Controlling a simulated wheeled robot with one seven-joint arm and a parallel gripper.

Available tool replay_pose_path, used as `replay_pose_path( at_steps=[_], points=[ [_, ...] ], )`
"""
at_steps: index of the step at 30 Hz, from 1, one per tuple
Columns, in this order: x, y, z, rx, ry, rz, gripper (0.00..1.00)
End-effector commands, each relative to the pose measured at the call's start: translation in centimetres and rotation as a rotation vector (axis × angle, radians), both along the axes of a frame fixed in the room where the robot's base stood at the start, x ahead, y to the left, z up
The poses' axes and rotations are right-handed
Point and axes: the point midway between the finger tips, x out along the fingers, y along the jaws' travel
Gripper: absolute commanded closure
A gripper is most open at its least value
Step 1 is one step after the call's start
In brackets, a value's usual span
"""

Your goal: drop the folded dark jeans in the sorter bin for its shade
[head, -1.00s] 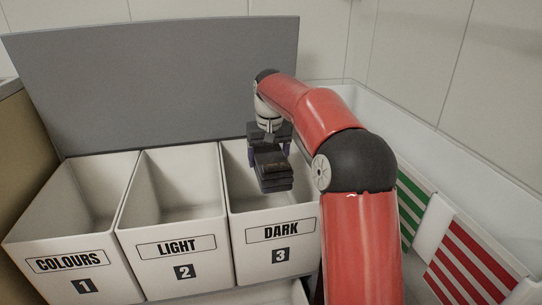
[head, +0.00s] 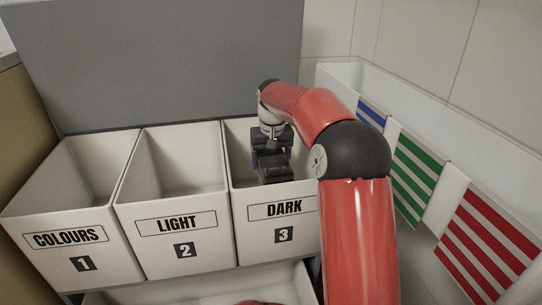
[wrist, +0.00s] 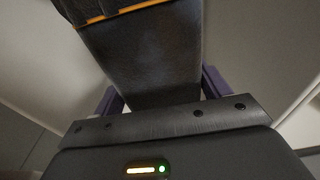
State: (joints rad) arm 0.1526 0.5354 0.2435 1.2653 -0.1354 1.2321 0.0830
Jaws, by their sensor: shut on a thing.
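The folded dark jeans (head: 275,168) are a small dark stack in my gripper (head: 271,158), inside the mouth of the DARK bin (head: 284,212), numbered 3. The bin's front wall hides the space below them. In the wrist view the jeans (wrist: 145,55) fill the middle, with an orange-edged part at the top. The purple fingers of my gripper (wrist: 160,98) stand on both sides of the cloth, shut on it. Pale bin walls show left and right of the jeans there.
The LIGHT bin (head: 178,221), numbered 2, and the COLOURS bin (head: 70,240), numbered 1, stand to the left and look empty. A grey panel (head: 150,60) rises behind. Striped cloths, green (head: 414,177) and red (head: 485,238), hang over a white edge at right. A pale tray (head: 205,290) is below.

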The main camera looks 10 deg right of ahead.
Motion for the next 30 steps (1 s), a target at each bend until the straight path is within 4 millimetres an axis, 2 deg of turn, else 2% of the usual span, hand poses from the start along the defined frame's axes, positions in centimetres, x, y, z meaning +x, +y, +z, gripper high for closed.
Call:
replay_pose_path(
  at_steps=[4,14,15,18,21,26,30],
  points=[
    [0.03,0.01,-0.61,0.000,-0.003,0.000,0.66],
    [0.03,-0.01,-0.71,0.000,-0.003,0.000,0.66],
    [0.03,-0.01,-0.70,0.000,-0.003,0.000,0.22],
    [0.03,-0.01,-0.72,0.000,-0.002,0.000,0.09],
    [0.01,-0.01,-0.75,0.000,-0.002,0.000,0.00],
    [-0.02,-0.02,-0.91,0.000,0.002,0.000,0.00],
    [-0.08,-0.02,0.07,0.000,0.000,-0.001,0.00]
  ],
)
